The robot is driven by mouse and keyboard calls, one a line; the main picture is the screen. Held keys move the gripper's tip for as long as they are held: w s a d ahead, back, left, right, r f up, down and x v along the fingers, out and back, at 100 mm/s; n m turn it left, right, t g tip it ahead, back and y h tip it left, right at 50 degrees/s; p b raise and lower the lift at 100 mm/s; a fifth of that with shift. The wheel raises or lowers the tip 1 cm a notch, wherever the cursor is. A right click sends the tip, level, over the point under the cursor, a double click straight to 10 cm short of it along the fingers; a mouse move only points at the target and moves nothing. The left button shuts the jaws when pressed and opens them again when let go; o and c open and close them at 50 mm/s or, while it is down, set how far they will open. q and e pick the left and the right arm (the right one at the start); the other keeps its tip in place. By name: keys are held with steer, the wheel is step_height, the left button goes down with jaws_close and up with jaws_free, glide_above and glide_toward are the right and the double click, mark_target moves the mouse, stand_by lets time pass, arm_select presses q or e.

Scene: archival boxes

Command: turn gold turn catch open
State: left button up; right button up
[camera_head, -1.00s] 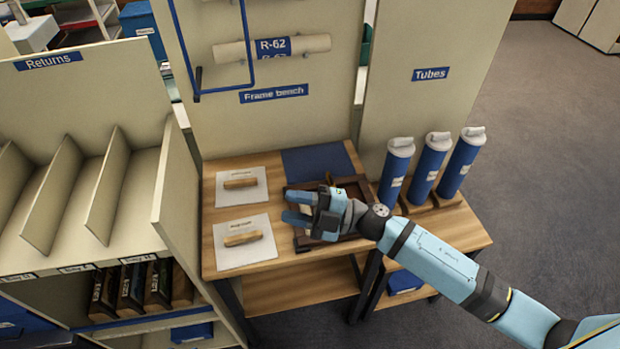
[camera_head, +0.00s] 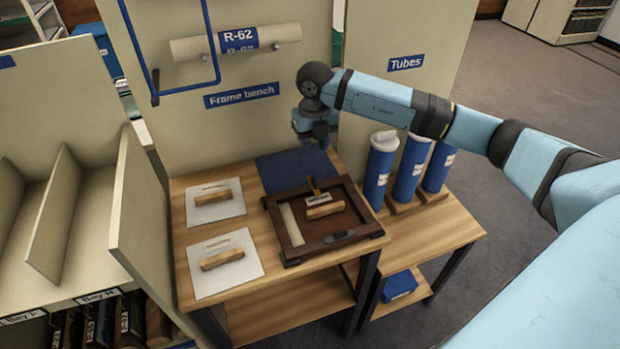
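A dark brown wooden frame (camera_head: 283,250) lies on the wooden bench, tilted slightly in the picture. A small gold turn catch (camera_head: 313,186) shows near its far side, beside a small pale block (camera_head: 325,210). Which way the catch is turned is too small to tell surely. My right gripper (camera_head: 321,142) hangs with its fingers downward above the far edge of the bench, apart from the frame. Its finger opening is not clear, and nothing shows in it. My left gripper is not in view.
Two white cards with wooden blocks (camera_head: 214,193) (camera_head: 222,259) lie left of the frame. A blue mat (camera_head: 283,170) lies behind it. Several blue tubes (camera_head: 379,170) stand at the right, near my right arm. A shelf divider (camera_head: 150,230) rises on the left.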

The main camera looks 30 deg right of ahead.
mark_target(314, 179)
step_height(314, 179, down, 12)
steer(key=shift+r, duration=0.15)
steer(key=shift+c, duration=0.2)
jaws_close()
